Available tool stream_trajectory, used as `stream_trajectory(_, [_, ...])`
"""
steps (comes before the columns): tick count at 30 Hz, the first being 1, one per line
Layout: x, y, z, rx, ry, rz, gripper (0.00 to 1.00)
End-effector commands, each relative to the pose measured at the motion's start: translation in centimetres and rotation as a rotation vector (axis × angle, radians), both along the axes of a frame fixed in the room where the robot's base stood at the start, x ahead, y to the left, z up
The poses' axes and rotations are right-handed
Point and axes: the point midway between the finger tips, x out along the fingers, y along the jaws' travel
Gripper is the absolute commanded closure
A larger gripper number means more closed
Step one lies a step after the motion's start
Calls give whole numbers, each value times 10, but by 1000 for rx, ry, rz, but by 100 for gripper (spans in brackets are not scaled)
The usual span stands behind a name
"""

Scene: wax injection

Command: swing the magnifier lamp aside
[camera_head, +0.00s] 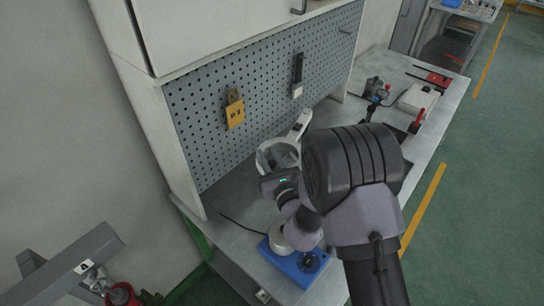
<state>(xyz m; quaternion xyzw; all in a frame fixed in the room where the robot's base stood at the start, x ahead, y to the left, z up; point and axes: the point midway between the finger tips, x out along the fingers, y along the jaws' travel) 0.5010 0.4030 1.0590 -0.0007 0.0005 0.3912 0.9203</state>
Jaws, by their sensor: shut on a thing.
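The magnifier lamp (279,154) has a white ring-shaped head and a pale arm (300,124) rising behind it. It stands over the workbench, in front of the pegboard. My gripper (266,182) is at the near lower rim of the lamp head and is shut on the lamp. Its fingertips are small and dark, and partly hidden by my wrist. My own arm covers the middle of the bench and whatever lies under it.
A blue unit (292,264) with a pale round part and dark knob sits on the near bench, with a black cable to its left. A yellow tag (235,112) and a dark tool (297,75) hang on the pegboard (265,75). Tools lie farther along the bench (440,115).

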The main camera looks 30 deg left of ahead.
Motion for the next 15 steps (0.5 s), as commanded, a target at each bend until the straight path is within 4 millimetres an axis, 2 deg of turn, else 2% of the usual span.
stream_trajectory(14, [0,1,-1,-1,1,-8,100])
stream_trajectory(15, [1,1,-1,-1,1,-8,73])
